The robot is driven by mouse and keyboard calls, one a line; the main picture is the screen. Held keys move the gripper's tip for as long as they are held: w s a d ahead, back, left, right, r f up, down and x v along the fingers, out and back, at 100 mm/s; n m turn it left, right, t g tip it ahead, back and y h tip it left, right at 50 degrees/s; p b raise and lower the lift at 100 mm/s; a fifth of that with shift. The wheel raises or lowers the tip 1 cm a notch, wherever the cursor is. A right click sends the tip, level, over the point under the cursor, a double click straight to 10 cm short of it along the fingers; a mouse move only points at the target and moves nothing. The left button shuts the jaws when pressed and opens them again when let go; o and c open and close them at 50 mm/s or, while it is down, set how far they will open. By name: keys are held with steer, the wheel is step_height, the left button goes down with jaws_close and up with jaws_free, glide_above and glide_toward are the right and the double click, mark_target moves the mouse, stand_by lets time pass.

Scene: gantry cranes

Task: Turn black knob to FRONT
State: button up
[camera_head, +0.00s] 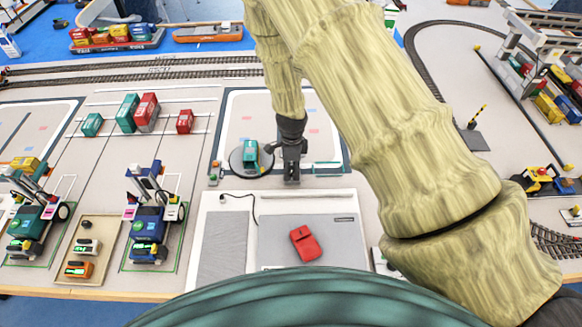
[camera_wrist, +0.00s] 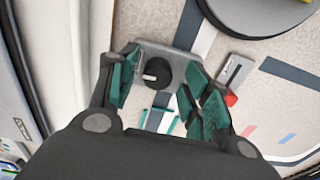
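The black knob (camera_wrist: 157,72) sits on a small grey panel (camera_wrist: 148,50) in the wrist view. A short white mark shows on the left part of its face. My gripper (camera_wrist: 162,82) is open, with one teal finger to the left of the knob and the other to the right. The fingers look apart from the knob, though their exact height above the panel is hard to tell. In the head view my gripper (camera_head: 291,170) points down over the same spot and hides the knob. I cannot read any FRONT label.
A dark round turntable (camera_head: 236,168) carrying a teal vehicle (camera_head: 250,153) is close left of my gripper. A small switch box (camera_wrist: 234,72) with a red part is close by in the wrist view.

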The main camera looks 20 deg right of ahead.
mark_target(292, 169)
steer(key=shift+r, duration=0.1)
step_height(292, 169, up, 12)
stand_by(0.8)
stand_by(0.3)
